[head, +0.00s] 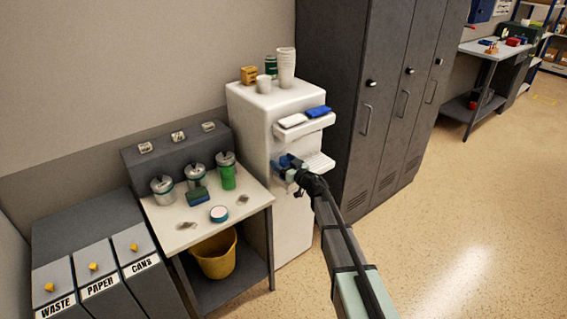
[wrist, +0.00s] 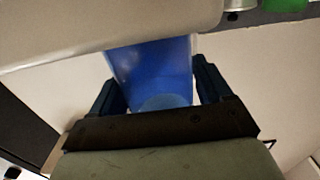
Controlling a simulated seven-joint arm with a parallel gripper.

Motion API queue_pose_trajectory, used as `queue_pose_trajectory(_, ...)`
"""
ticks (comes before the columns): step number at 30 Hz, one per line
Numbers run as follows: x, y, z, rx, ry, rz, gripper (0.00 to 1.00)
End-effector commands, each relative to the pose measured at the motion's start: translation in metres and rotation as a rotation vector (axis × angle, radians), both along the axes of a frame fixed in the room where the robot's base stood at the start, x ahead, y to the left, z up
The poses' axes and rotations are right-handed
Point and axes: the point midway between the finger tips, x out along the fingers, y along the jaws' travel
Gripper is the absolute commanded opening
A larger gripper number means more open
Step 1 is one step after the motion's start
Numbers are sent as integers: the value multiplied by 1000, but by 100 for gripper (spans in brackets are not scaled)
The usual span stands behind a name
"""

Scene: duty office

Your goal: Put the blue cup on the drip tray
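The blue cup (head: 284,161) is at the recess of the white dispenser (head: 246,125), at the left part of the drip tray (head: 320,163). The drip tray is a pale slatted ledge, its left part hidden by the cup and my gripper. My gripper (head: 291,173) reaches the cup from the front. In the wrist view the cup (wrist: 152,70) fills the space between my two fingers (wrist: 155,92), which lie against its sides. I cannot tell whether the cup's base touches the tray.
Grey lockers (head: 360,90) stand close on the right. Open floor lies in front.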

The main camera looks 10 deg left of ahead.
Motion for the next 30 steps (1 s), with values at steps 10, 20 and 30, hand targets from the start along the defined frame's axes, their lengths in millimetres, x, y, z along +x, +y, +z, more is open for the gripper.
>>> queue_pose_trajectory(10, 0, 0, 0, 0, 0, 0, 90)
queue_pose_trajectory(20, -13, -11, 4, -1, 0, -1, 90)
queue_pose_trajectory(30, -56, -53, 4, -1, 1, -2, 90)
